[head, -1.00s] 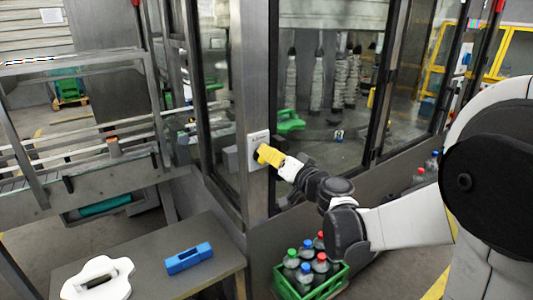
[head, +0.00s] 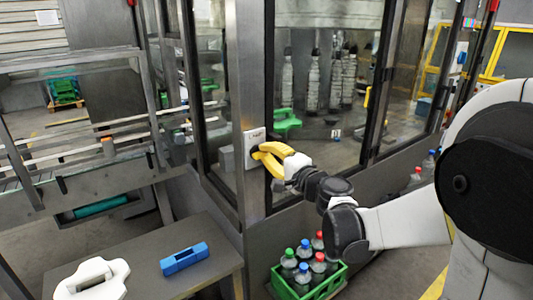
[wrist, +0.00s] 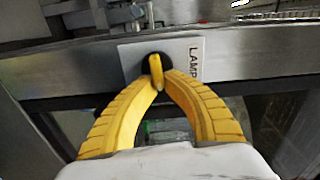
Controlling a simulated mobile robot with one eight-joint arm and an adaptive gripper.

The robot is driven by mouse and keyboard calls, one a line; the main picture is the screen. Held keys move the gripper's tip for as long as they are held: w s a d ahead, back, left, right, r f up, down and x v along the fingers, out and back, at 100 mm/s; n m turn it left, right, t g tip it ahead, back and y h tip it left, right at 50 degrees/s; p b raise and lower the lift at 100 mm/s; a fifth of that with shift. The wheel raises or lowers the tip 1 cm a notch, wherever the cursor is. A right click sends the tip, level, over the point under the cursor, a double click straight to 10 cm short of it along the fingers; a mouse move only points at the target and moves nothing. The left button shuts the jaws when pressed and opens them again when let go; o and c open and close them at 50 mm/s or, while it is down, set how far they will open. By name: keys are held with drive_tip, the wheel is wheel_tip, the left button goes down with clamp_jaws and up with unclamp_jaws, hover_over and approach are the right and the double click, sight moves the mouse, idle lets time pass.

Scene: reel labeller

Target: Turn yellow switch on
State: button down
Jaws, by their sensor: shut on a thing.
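The yellow switch (wrist: 156,71) is a small yellow lever on a round black base. It sits on a white plate (wrist: 128,57) with lettering that reads "LAMP", partly hidden. In the head view the plate (head: 252,137) is mounted on a grey metal post, and my gripper hides most of the switch. My gripper (wrist: 160,85) has two yellow ribbed fingers that bow outward and meet at the switch lever, shut on it. In the head view my gripper (head: 256,154) reaches the plate from the right.
A grey table (head: 215,235) at lower left holds a blue block (head: 184,258) and a white handled object (head: 65,290). A green crate of bottles (head: 325,287) stands below my arm. Glass panels flank the post (head: 254,80).

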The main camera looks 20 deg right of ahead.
drive_tip(key=shift+a+f+m, duration=0.1)
drive_tip(key=shift+m, duration=0.5)
drive_tip(key=c, duration=1.5)
unclamp_jaws()
drive_tip(key=v, duration=1.2)
